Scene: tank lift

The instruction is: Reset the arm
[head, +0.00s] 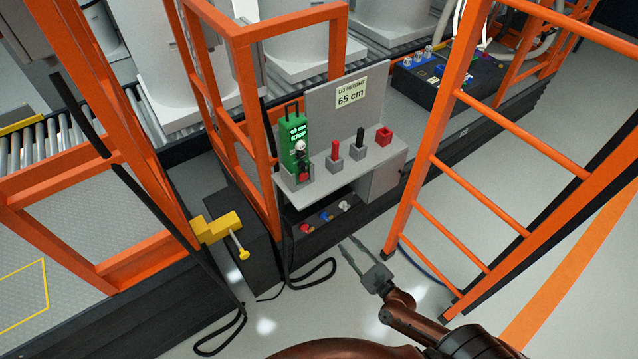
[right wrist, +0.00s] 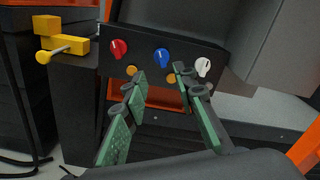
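My right gripper (head: 350,247) is in the lower middle of the head view, below and in front of the control stand. Its fingers are apart with nothing between them; the right wrist view also shows this gripper (right wrist: 160,80) open. Beyond the fingers is a dark knob panel (right wrist: 194,50) with a red knob (right wrist: 118,49), a blue knob (right wrist: 161,58) and a white knob (right wrist: 203,67). The same panel is under the grey shelf in the head view (head: 326,235). I see no contact with the knobs. My left gripper is not in view.
The grey shelf (head: 355,171) carries a green stop box (head: 294,140), a red handle (head: 335,150), a black handle (head: 360,138) and a red block (head: 384,135). An orange ladder (head: 480,185) stands at right. A yellow lever (head: 218,228) is at left. Cables lie on the floor.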

